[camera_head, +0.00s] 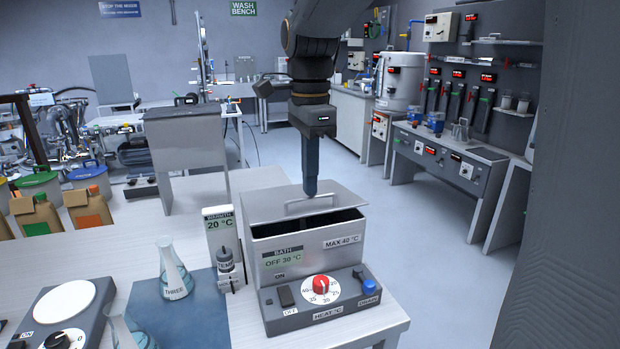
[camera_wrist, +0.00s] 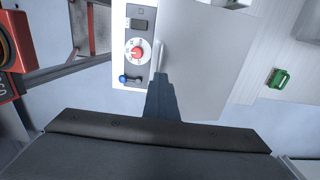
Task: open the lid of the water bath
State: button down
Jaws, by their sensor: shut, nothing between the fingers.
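The water bath (camera_head: 345,252) stands on the near bench, a grey box with a red heat dial, a black switch and a blue drain knob on its front panel. Its grey lid (camera_head: 268,206) has a bar handle (camera_head: 296,208). A dark gap shows between the lid's front edge and the box, so the lid is partly open; whether it is tilted or shifted back I cannot tell. My gripper (camera_head: 310,190) points down, shut and empty, with its tips at the middle of the handle. In the wrist view, the fingers (camera_wrist: 163,85) reach the handle (camera_wrist: 161,54); contact is unclear.
A thermometer stand (camera_head: 221,238) reading 20 °C stands close to the bath's left. A flask (camera_head: 174,272) labelled THREE stands on a blue mat (camera_head: 200,318). A hotplate (camera_head: 60,318) is at the lower left. The floor right of the bench is clear.

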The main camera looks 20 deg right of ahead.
jog(key=c, duration=2.5)
grip_release()
jog(key=o, duration=0.6)
jog(key=shift+r+b, duration=0.65)
jog(key=shift+r, duration=3.25)
